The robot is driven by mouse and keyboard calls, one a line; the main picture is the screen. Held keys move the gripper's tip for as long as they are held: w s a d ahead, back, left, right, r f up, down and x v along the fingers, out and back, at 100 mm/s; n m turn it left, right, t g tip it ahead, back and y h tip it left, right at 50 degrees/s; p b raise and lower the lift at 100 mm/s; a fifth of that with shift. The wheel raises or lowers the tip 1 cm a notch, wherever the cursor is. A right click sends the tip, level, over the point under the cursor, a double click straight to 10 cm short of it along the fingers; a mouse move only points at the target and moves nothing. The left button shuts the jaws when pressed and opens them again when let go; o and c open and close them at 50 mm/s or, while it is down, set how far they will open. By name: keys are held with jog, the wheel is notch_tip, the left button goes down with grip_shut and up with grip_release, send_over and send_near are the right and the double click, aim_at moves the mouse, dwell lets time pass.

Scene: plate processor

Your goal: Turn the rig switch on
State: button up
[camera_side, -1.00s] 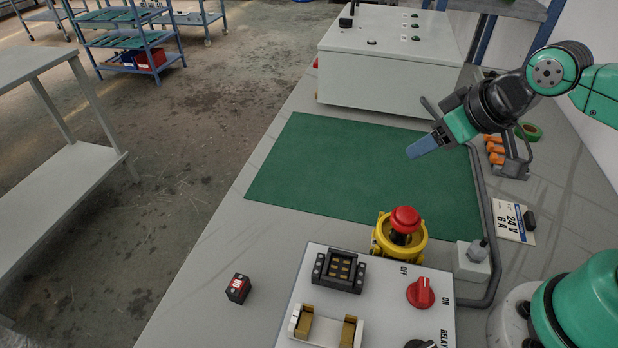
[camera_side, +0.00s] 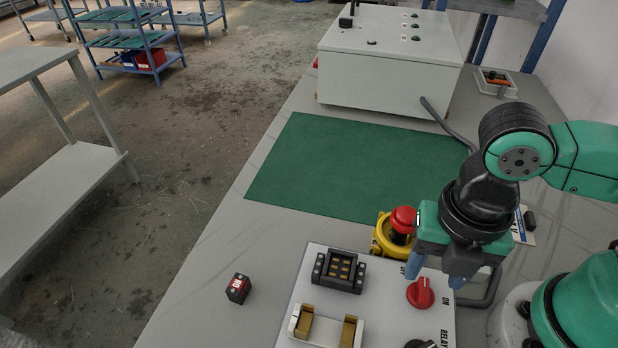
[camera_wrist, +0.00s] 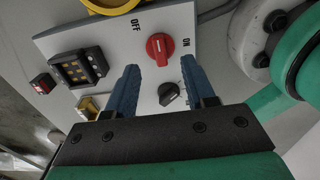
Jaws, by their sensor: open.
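The rig switch is a red rotary knob (camera_side: 420,292) on the light rig panel (camera_side: 385,325), with OFF and ON printed beside it. In the wrist view the red knob (camera_wrist: 159,48) shows ahead of my fingers, its pale pointer mark on top. My gripper (camera_side: 434,274) is open, with blue fingers pointing down above the knob, one at each side in the picture. In the wrist view my gripper (camera_wrist: 158,85) has its fingers apart and empty, and the knob lies in line with the gap. Whether the fingers touch the knob is unclear. The OFF label is partly hidden in the side view.
A red emergency button (camera_side: 403,220) in a yellow collar stands just behind the panel. A black knob (camera_wrist: 170,94) sits near the red one. A black socket (camera_side: 340,270) and a brass-jawed holder (camera_side: 325,328) lie left. A small red-black block (camera_side: 238,288) rests on the bench.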

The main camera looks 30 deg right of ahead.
aim_at(425, 288)
jog(key=shift+f, duration=1.75)
grip_shut()
